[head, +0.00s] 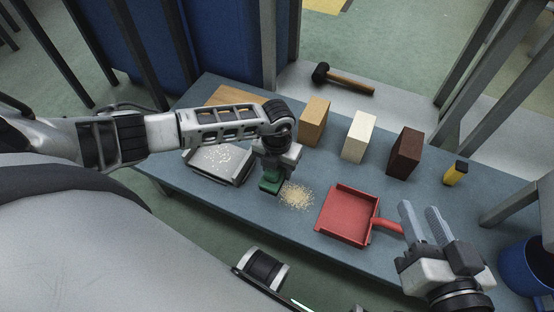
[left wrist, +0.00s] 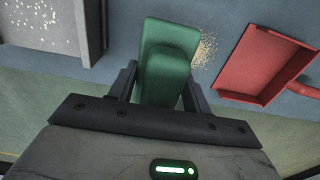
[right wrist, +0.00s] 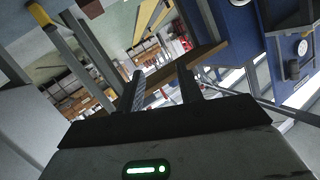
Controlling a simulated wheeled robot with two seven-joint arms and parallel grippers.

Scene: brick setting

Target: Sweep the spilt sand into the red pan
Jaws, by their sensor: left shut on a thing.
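The spilt sand (head: 297,195) lies as a small pale pile on the blue-grey table, left of the red pan. The red pan (head: 346,213) lies flat with its handle toward the right; part of it also shows in the left wrist view (left wrist: 262,65). My left gripper (head: 271,178) is shut on a green block-like tool (left wrist: 168,60), which is at the left edge of the sand. The tool's lower edge and any bristles are hidden. My right gripper (head: 427,222) is raised near the pan's handle, its fingers apart and empty.
A grey tray (head: 236,178) with pale specks stands left of the sand. Orange (head: 313,122), cream (head: 358,138) and dark brown (head: 404,153) blocks stand along the back. A yellow-and-black object (head: 456,172) is at the right; a mallet (head: 343,81) lies behind. A blue bucket (head: 528,266) is at the right.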

